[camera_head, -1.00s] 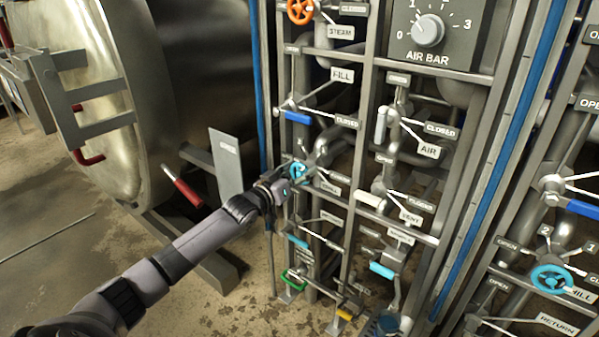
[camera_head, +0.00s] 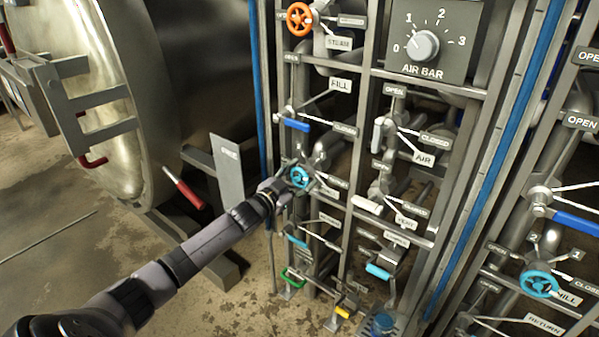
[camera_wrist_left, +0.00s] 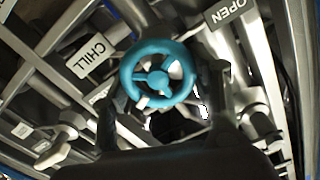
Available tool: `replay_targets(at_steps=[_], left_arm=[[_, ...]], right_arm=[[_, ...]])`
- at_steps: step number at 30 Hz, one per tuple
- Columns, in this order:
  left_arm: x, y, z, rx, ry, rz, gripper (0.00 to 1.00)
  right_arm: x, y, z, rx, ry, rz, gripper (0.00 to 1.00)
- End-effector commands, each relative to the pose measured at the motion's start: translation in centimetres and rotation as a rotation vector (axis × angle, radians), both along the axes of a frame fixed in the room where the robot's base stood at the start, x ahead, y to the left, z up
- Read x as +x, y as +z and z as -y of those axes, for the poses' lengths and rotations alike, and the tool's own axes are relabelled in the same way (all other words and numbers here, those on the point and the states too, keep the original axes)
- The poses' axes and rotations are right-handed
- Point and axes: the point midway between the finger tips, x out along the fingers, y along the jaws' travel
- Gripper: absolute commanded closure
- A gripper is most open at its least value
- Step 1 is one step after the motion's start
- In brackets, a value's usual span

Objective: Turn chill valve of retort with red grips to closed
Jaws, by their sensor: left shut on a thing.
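The chill valve is a small blue-green handwheel (camera_head: 299,177) on the pipe rack beside the retort with red grips (camera_head: 160,95). The same handwheel (camera_wrist_left: 137,62) fills the middle of the left wrist view, with a CHILL label (camera_wrist_left: 91,55) to its left and an OPEN label (camera_wrist_left: 229,8) at upper right. My left gripper (camera_head: 285,187) is at the wheel, shut on its rim from the front left. In the wrist view its dark fingers (camera_wrist_left: 165,98) stand on either side of the wheel. My right gripper is not in view.
A blue fill lever (camera_head: 296,125) sits above the wheel and another blue lever (camera_head: 297,241) below. An orange steam handwheel (camera_head: 299,18) is at the top. A second blue-green handwheel (camera_head: 539,284) is on the right rack. Open floor (camera_head: 60,240) lies at left.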

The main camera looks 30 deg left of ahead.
Motion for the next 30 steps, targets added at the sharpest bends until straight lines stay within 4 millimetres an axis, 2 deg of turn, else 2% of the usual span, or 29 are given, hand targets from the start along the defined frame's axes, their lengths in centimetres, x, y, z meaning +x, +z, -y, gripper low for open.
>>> replay_targets(at_steps=[6,12,21,30], left_arm=[[0.0,0.0,0.1,0.178,0.0,0.013,0.72],[0.0,-0.1,0.2,0.3,0.0,0.023,0.72],[0.0,-0.2,0.3,0.396,-0.001,0.031,0.72],[0.0,-0.3,0.3,0.414,-0.001,0.032,0.72]], right_arm=[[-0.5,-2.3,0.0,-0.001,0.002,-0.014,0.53],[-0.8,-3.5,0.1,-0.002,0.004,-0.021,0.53],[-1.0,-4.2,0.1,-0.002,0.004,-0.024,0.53],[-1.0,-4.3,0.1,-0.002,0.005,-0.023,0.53]])
